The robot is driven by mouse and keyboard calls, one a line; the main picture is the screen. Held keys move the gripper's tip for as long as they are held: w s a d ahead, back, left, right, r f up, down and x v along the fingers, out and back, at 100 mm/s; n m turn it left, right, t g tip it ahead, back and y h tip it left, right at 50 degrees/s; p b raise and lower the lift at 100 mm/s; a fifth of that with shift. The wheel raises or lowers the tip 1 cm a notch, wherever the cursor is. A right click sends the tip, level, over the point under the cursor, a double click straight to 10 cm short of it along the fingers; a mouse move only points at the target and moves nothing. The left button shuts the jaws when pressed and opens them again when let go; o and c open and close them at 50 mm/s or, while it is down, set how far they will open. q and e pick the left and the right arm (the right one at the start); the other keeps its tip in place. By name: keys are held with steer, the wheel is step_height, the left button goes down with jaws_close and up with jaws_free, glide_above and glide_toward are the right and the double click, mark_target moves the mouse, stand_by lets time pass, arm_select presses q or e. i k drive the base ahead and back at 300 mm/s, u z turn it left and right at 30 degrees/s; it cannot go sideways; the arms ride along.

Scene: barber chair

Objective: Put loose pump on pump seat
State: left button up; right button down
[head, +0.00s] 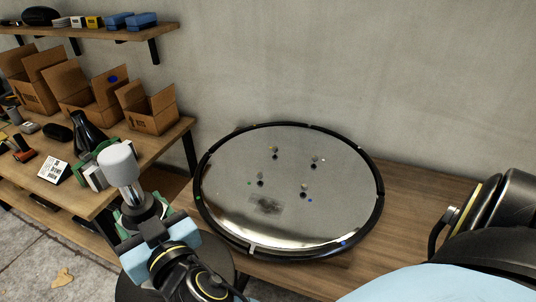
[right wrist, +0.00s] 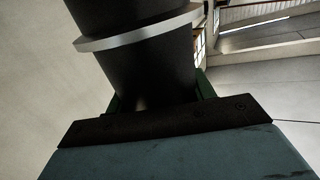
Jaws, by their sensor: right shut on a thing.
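The loose pump (head: 118,166) has a pale grey cylinder on top and a darker lower part. My right gripper (head: 140,212) is shut on its dark lower part and holds it nearly upright, tilted slightly left. The right wrist view shows the pump's dark body (right wrist: 140,65) with a pale ring between the fingers. The round, shiny base plate (head: 240,190) with a black rim lies to the right of the pump. The pump seat appears to be the area among several short studs (head: 282,172) at its middle, with nothing on it. My left gripper is not in view.
A wooden bench (head: 160,150) at the left carries open cardboard boxes (head: 150,108), a black bottle (head: 88,132) and a small sign (head: 54,169). A shelf (head: 80,30) is above. The space over the plate is clear, with a wall (head: 380,70) behind.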

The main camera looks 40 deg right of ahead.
mark_target(288, 170)
steer(key=z, duration=0.5)
steer(key=i, duration=1)
steer(key=z, duration=0.7)
